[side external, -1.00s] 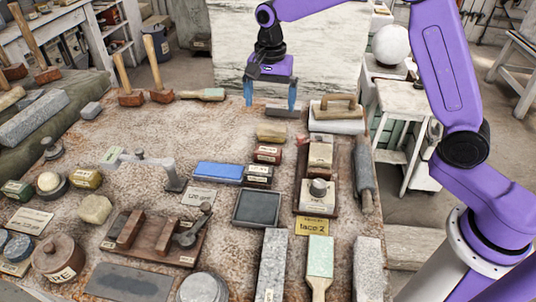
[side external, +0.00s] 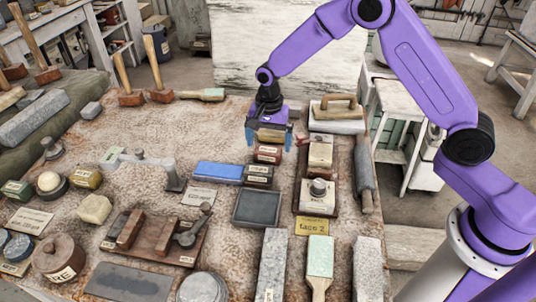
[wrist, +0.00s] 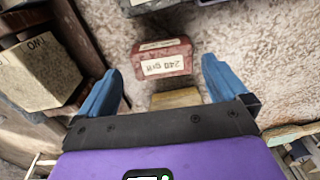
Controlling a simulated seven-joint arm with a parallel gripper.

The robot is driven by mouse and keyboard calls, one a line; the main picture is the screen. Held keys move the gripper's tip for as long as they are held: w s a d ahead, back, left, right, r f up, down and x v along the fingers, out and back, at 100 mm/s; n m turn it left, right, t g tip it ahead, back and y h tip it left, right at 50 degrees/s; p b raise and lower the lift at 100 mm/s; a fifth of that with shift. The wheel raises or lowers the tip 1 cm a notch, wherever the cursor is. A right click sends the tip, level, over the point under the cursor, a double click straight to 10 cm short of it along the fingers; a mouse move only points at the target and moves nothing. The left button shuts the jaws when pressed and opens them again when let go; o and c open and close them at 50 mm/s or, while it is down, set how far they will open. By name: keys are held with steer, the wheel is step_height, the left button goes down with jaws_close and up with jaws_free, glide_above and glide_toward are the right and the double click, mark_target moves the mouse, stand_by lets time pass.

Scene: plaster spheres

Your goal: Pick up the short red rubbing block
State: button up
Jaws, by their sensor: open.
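The short red rubbing block (side external: 267,154) lies on the worktable with a pale label on its side. In the wrist view the red block (wrist: 162,61) lies ahead between the lines of the fingers, its label reading as a grit number. My gripper (side external: 269,139) is open and empty, with blue fingers, pointing down just behind the red block in the side view. A tan block (wrist: 176,98) lies between the finger bases in the wrist view; it is partly hidden by the gripper in the side view.
A wooden tray with a pale block (side external: 320,150) stands close on the right. Bare tabletop lies to the left (side external: 215,130).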

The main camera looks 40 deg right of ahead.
mark_target(268, 149)
steer(key=shift+w+f, duration=0.15)
steer(key=shift+f, duration=1.75)
steer(key=shift+c, duration=0.3)
steer(key=c, duration=1)
steer(key=shift+a, duration=0.1)
steer(key=shift+r, duration=0.15)
steer(key=shift+r, duration=0.6)
steer(key=s+d+r, duration=0.1)
steer(key=s+r, duration=0.2)
steer(key=s, duration=0.1)
steer(key=s+d+r, duration=0.1)
steer(key=s+r, duration=0.3)
steer(key=s, duration=0.1)
steer(key=s+d+r, duration=0.1)
steer(key=s+r, duration=0.3)
steer(key=shift+s+d+r, duration=0.25)
steer(key=shift+d, duration=0.15)
